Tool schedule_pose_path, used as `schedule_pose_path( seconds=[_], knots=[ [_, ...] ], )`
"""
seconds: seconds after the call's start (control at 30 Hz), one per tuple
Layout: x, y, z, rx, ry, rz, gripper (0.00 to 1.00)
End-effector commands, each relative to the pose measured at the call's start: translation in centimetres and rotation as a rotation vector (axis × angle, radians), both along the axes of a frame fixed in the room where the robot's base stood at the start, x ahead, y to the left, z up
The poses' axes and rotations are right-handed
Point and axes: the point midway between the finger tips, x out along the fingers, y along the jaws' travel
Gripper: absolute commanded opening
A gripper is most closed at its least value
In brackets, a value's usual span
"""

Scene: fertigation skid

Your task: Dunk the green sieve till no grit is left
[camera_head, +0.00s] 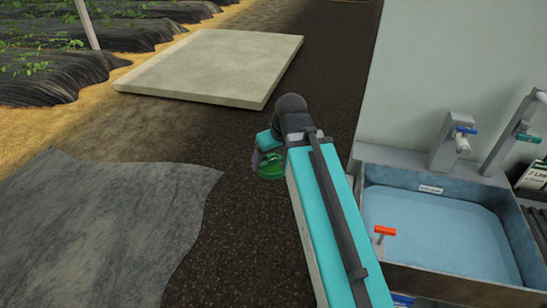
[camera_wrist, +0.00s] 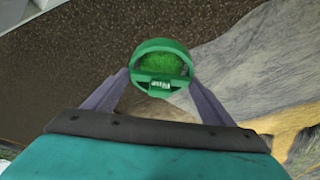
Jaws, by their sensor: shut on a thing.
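The green sieve (camera_wrist: 161,66) is a round cup with a thick rim and a bright green inside. It sits between the two fingers of my gripper (camera_wrist: 160,80), which is shut on it. A small white-lettered tab faces the wrist camera. In the head view the sieve (camera_head: 271,166) hangs over dark ground, left of the water basin and apart from it. My arm hides most of the gripper there. I cannot make out whether grit lies on the mesh. The grey basin (camera_head: 520,235) at the right holds blue water (camera_head: 440,225).
A blue-handled tap (camera_head: 455,140) and a green-handled one (camera_head: 522,130) stand behind the basin. A pale slab (camera_head: 215,65) and a grey sheet (camera_head: 95,225) lie on the ground. Open dark soil lies between.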

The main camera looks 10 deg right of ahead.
Motion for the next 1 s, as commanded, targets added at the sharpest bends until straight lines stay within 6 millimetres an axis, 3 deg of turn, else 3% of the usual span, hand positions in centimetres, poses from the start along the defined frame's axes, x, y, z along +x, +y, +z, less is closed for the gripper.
schedule_pose_path(
  seconds=[0.13, 0.27, 0.63, 1.0],
  knots=[
    [0.4, 0.6, -0.2, 0.002, 0.001, 0.129, 0.55],
    [0.7, -0.7, -0.3, 0.001, 0.000, 0.217, 0.55],
    [0.9, -8.0, -0.9, 0.001, -0.001, 0.318, 0.55],
    [-0.3, -16.2, -1.3, 0.002, -0.001, 0.314, 0.55]
  ],
)
